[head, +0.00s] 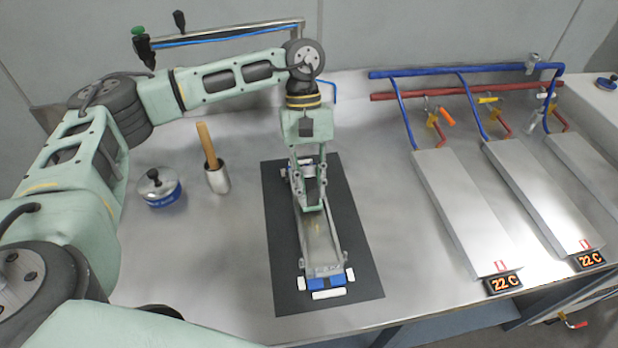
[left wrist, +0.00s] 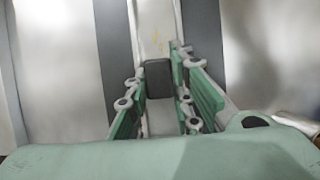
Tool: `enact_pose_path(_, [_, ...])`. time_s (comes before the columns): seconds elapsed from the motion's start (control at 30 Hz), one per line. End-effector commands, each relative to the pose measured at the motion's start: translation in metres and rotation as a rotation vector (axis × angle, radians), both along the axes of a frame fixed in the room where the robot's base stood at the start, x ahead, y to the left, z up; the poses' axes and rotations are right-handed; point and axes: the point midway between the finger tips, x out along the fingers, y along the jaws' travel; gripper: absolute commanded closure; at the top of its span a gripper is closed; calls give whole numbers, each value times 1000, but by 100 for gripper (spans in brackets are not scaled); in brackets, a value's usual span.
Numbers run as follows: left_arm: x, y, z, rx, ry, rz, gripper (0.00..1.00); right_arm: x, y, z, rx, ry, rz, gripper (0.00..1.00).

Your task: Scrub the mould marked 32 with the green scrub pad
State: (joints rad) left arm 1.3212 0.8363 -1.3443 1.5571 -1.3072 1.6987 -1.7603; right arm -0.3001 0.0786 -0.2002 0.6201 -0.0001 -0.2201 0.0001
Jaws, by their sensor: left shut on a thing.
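A long narrow metal mould (head: 318,240) lies lengthwise on a black mat (head: 355,270), with blue and white blocks at its ends. I cannot read a number on it. Faint yellowish marks show on its upper face, also in the left wrist view on the mould (left wrist: 152,22). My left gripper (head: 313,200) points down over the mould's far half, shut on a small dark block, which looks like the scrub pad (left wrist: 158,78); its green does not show. The pad is at or just over the mould's face; contact is unclear. My right gripper is not in view.
A blue tin with a black knob (head: 160,188) and a metal cup (head: 217,179) holding a wooden handle (head: 207,146) stand left of the mat. Several grey plates (head: 465,210) with blue and red pipes lie right. Bare steel bench separates mat and plates.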

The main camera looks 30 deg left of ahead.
Motion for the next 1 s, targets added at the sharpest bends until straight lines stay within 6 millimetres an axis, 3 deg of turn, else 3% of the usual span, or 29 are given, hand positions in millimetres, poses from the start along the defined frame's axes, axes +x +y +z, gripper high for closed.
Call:
enact_pose_path(0.63, [-11,-8,2,0,0,1,100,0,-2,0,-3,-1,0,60])
enact_pose_path(1.0, [-29,-21,4,0,0,-1,100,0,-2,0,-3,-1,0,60])
